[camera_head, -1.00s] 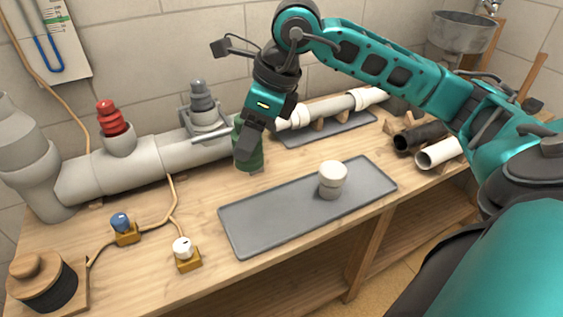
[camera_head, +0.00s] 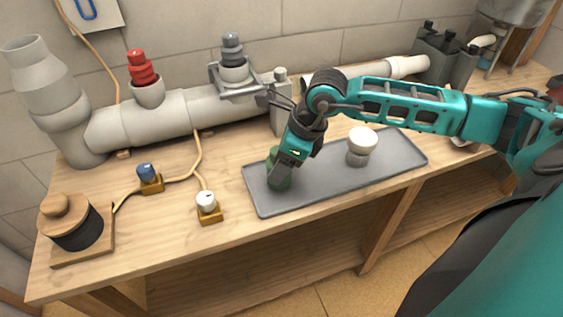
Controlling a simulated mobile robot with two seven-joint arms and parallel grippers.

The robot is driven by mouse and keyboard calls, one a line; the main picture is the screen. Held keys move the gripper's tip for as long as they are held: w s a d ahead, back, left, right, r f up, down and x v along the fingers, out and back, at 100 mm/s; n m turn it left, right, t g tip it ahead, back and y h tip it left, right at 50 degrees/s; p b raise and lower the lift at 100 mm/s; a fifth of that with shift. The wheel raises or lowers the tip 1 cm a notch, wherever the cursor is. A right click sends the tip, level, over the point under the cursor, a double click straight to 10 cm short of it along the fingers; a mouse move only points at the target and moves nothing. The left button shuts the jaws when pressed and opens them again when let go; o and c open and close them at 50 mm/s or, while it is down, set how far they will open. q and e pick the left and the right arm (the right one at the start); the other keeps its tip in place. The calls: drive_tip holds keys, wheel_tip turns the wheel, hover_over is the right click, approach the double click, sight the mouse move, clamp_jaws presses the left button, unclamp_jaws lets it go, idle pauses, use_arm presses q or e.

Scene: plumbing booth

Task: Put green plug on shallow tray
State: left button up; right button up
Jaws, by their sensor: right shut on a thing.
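The green plug (camera_head: 275,179) is partly hidden behind my right gripper (camera_head: 284,173). The gripper is shut on it and points down. The plug is over the left end of the shallow tray (camera_head: 316,183), a flat grey tray on the wooden bench. It seems to be at or very near the tray's surface, but I cannot tell if it touches. A white plug (camera_head: 361,141) stands upright on the right half of the same tray. My left gripper is not in view.
The grey pipe (camera_head: 150,123) with a red plug (camera_head: 142,69) and a dark grey plug (camera_head: 232,50) runs along the back. Small blue (camera_head: 147,171) and white (camera_head: 206,200) valves and a black-banded spool (camera_head: 75,223) stand at left. The tray's middle is clear.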

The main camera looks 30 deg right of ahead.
drive_tip(key=shift+f, duration=0.15)
drive_tip(key=shift+f, duration=0.15)
drive_tip(key=o, duration=1.4)
drive_tip(key=shift+o, duration=0.2)
drive_tip(key=shift+r, duration=0.25)
drive_tip(key=v, duration=1.1)
drive_tip(key=shift+s+r+p, duration=0.2)
drive_tip(key=shift+r+p, duration=0.1)
drive_tip(key=shift+p, duration=0.15)
drive_tip(key=shift+s+d, duration=0.1)
